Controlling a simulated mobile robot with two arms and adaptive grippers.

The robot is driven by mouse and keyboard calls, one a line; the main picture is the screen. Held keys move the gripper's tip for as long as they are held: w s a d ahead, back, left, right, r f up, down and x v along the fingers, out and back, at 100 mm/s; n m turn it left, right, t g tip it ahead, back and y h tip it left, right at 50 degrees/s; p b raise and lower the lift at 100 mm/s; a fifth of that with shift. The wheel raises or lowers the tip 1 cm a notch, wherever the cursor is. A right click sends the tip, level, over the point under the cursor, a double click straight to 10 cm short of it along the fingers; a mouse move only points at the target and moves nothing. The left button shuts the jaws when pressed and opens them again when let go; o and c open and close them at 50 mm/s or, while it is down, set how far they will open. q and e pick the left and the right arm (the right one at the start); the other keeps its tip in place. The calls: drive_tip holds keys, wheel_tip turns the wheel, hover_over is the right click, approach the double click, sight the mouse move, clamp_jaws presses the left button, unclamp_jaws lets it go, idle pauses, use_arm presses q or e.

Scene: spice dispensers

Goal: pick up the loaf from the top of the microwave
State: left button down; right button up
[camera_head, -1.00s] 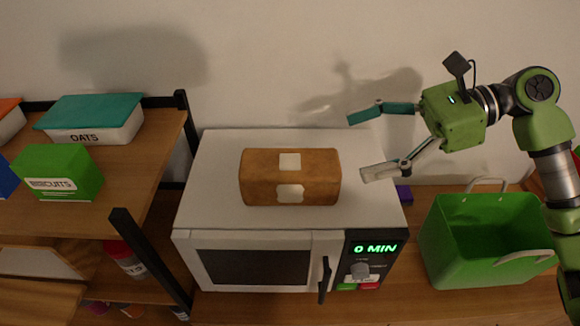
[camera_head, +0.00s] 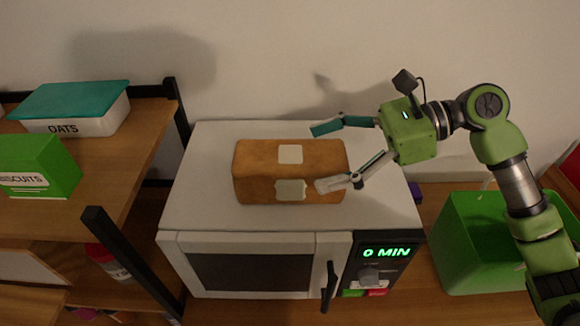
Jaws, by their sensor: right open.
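The brown loaf (camera_head: 262,172), with two pale patches, lies on top of the white microwave (camera_head: 200,213). My right gripper (camera_head: 322,157) is open at the loaf's right end, fingers pointing left. Its upper teal finger appears behind the loaf's back edge. Its lower pale finger overlaps the loaf's front right corner in the picture. I cannot tell whether either finger touches the loaf. The microwave door is shut and its display reads 0 MIN. My left gripper is not in view.
A wooden shelf with black posts (camera_head: 128,252) stands left of the microwave, holding an OATS box (camera_head: 75,108) and a green BISCUITS box (camera_head: 40,165). A green bin (camera_head: 470,245) stands to the right, partly hidden by my right arm. The wall is close behind.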

sight(287, 166)
drive_tip(key=shift+x, duration=0.85)
drive_tip(key=p+x, duration=0.2)
drive_tip(key=x, duration=0.3)
drive_tip(key=shift+w+d+f, duration=0.1)
drive_tip(key=shift+f, duration=0.3)
drive_tip(key=shift+r, duration=0.1)
drive_tip(key=c, duration=1.5)
